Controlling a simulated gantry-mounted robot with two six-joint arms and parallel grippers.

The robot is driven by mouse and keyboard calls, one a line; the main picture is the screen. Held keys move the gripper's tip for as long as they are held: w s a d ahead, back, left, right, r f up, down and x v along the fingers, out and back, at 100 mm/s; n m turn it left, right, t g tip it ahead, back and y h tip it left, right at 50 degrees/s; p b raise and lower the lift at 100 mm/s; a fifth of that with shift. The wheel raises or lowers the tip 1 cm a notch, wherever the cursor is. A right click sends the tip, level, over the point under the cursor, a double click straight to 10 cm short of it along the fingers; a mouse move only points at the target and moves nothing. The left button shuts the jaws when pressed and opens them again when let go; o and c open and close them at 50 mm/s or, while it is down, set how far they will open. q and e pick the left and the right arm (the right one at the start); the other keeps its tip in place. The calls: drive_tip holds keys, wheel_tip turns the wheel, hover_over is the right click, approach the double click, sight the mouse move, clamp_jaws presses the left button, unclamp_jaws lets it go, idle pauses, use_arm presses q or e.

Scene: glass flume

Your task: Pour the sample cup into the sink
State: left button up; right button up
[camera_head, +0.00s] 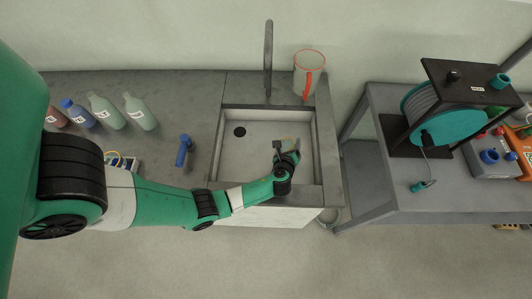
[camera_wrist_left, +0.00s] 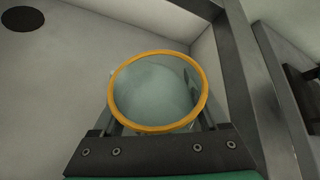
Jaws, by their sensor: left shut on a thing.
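The sample cup (camera_wrist_left: 157,92) is a clear cup with an orange-yellow rim, and its round opening faces the left wrist camera. The inside looks pale bluish; I cannot tell whether liquid is in it. My left gripper (camera_head: 287,153) is shut on the cup and holds it over the front right part of the sink. In the head view the cup is small and mostly hidden by the gripper, so its tilt is unclear. The sink (camera_head: 257,112) is a pale basin with a dark round drain (camera_head: 240,131), which also shows in the left wrist view (camera_wrist_left: 23,18). My right gripper is not in view.
A tall faucet (camera_head: 268,55) and a clear jug with a red rim and handle (camera_head: 308,75) stand behind the sink. Several bottles (camera_head: 105,111) and a blue tool (camera_head: 184,150) are on the left counter. A side table (camera_head: 390,170) at right carries a hose reel (camera_head: 440,115).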

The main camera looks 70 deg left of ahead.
use_arm(q)
drive_tip(key=shift+s+a+n+t, duration=0.25)
drive_tip(key=shift+s+n+t, duration=0.05)
drive_tip(key=shift+s+n, duration=0.1)
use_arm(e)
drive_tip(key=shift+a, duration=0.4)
use_arm(q)
drive_tip(key=shift+s+a+f+n+t+h, duration=0.1)
drive_tip(key=shift+f+n+t+h, duration=0.05)
drive_tip(key=shift+n+t+h, duration=0.3)
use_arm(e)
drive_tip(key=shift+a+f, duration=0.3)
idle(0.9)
